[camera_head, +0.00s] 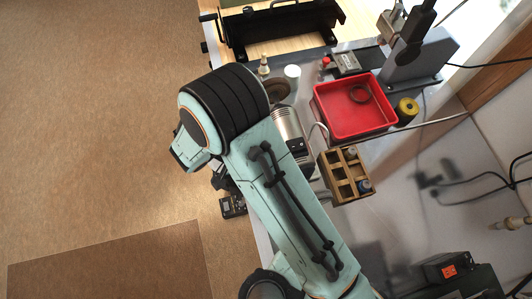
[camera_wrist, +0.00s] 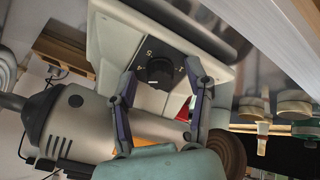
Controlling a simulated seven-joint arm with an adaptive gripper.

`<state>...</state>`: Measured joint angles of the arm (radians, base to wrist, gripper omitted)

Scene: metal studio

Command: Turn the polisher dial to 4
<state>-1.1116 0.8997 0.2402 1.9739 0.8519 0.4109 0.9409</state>
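In the head view my arm hides the dial and gripper.
A brown buffing wheel (camera_wrist: 229,152) is at the lower right of the wrist view. In the head view, a red tray (camera_head: 330,124) and a wooden compartment box (camera_head: 337,190) stand right of the polisher. A black metal frame (camera_head: 238,35) is at the back.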

